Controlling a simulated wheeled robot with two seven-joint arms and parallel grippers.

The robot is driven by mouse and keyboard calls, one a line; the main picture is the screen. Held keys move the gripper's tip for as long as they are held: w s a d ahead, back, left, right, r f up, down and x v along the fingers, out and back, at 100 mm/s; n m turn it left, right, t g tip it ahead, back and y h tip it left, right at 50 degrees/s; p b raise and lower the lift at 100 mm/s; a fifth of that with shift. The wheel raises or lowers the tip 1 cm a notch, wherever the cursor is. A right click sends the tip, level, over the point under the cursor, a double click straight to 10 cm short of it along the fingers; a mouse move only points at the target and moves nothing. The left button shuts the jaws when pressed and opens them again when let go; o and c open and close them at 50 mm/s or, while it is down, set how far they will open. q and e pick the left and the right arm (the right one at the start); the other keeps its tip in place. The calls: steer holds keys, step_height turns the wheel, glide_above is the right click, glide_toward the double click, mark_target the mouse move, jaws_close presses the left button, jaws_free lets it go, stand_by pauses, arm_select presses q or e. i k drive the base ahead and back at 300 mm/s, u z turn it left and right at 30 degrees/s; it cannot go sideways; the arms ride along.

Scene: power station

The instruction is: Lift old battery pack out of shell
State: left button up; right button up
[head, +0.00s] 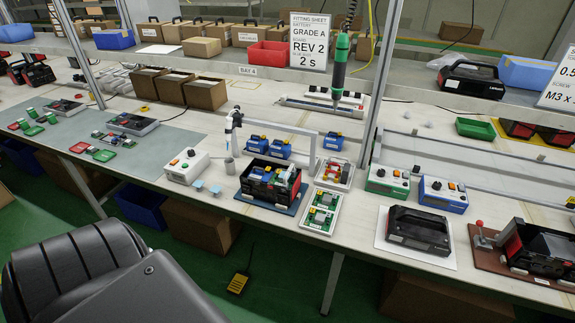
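An open black shell (256,189) with red parts sits on a blue mat (281,209) near the front edge of the bench, in the middle of the head view. Blue blocks that look like a battery pack (268,172) sit inside the shell, with lighter parts beside them. The parts are too small to tell how they are fastened. Three separate blue packs (256,144) stand on the bench just behind the shell. Neither of my grippers is in view.
A white control box (187,166) stands left of the shell. A tray with green boards (320,212) and a tray of red and yellow parts (334,173) lie right. A screwdriver (340,65) hangs above.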

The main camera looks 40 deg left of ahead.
mark_target(264, 175)
steer(key=u, duration=0.15)
steer(key=i, duration=0.75)
steer(key=u, duration=1.05)
steer(key=i, duration=0.6)
steer(key=u, duration=0.55)
